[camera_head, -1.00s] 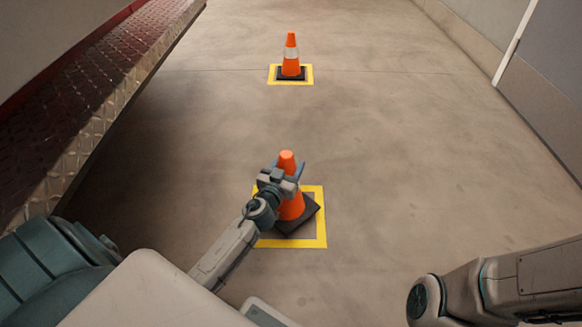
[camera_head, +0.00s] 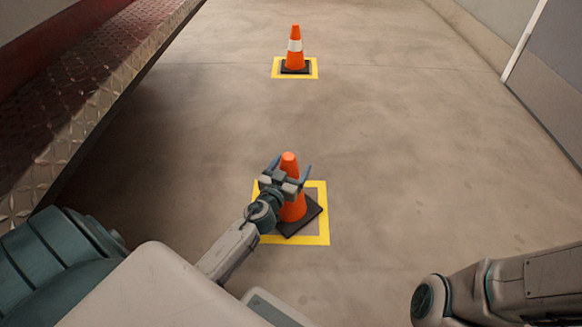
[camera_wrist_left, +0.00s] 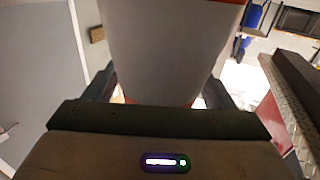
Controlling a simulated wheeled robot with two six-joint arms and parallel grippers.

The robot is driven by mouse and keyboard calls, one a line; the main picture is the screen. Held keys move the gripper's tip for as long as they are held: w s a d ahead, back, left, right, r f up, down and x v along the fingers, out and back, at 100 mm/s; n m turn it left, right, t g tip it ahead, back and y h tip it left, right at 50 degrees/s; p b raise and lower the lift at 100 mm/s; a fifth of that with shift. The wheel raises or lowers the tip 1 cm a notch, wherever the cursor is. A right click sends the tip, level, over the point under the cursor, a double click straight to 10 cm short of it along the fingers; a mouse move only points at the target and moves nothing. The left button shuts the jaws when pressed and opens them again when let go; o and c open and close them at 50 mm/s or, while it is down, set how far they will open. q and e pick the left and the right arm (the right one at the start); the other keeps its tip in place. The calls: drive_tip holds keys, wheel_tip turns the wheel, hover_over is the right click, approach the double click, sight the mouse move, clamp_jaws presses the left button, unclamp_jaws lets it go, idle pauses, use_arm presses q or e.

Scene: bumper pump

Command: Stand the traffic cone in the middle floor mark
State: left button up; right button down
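The orange traffic cone (camera_head: 293,211) is upright at the near yellow floor mark (camera_head: 314,240). Its black base (camera_head: 311,217) is turned against the square and lies toward the mark's right side. I cannot tell whether the base touches the floor. My left gripper (camera_head: 289,170) reaches across the cone's upper part, a finger on each side, and looks shut on it. In the left wrist view the cone's white band (camera_wrist_left: 165,55) fills the space between the fingers (camera_wrist_left: 160,92). The gripper hides part of the cone and the mark's left side. My right gripper is out of view.
A second orange cone (camera_head: 295,57) with a white band stands in a far yellow mark (camera_head: 313,75). A raised metal tread-plate edge (camera_head: 75,115) runs along the left, and a grey wall (camera_head: 550,80) along the right. The floor between is clear.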

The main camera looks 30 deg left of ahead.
use_arm(q)
drive_tip(key=shift+r, duration=0.15)
drive_tip(key=s+d+b, duration=0.1)
drive_tip(key=s+d, duration=0.1)
drive_tip(key=s, duration=1)
drive_tip(key=shift+b, duration=0.35)
